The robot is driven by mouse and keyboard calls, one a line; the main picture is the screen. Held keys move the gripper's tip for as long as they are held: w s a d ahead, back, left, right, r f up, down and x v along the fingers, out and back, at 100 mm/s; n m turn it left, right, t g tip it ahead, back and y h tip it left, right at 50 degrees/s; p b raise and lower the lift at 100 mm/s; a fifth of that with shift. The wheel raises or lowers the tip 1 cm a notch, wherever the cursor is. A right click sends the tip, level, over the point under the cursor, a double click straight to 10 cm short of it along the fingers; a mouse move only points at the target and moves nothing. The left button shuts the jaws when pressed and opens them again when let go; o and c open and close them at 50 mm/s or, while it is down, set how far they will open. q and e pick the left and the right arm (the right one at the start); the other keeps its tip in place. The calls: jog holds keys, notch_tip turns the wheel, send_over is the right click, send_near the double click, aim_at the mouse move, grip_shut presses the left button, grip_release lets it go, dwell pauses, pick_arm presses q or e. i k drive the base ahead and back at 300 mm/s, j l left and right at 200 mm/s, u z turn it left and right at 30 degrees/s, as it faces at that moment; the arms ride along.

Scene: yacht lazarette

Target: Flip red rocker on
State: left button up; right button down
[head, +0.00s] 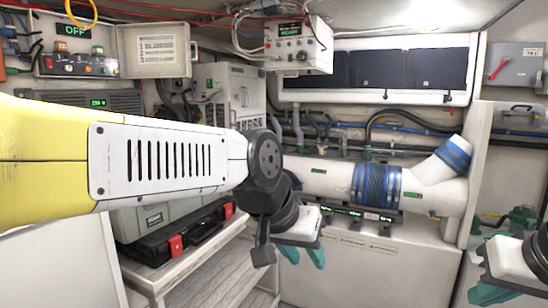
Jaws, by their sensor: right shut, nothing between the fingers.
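A switch panel (75,58) is on the wall at the upper left, with a green "OFF" display (71,31) on top. My right gripper (480,294) is at the lower right edge, shut and empty, far from the panel.
A control box (299,45) hangs at the top middle. A grey box with a red handle (501,67) is at the upper right. A white pipe with blue bands (335,178) runs behind my left gripper. A black case with red latches (178,235) lies on a bench at the lower left.

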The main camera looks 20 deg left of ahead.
aim_at(49, 62)
jog(key=i+u, duration=0.3)
jog(key=i+l+u, duration=0.3)
jog(key=i, duration=0.2)
jog(key=i+u, duration=0.15)
jog(key=u, duration=0.3)
jog(key=i+u, duration=0.2)
jog(key=u, duration=0.25)
jog(key=i+l+u, duration=0.1)
jog(key=u, duration=0.35)
jog(key=i+l+u, duration=0.15)
jog(key=u, duration=0.3)
jog(key=i+l+u, duration=0.15)
jog(key=u, duration=0.2)
jog(key=i+l+u, duration=0.2)
jog(key=u, duration=0.15)
jog(key=i+l+u, duration=0.3)
jog(key=k+j, duration=0.1)
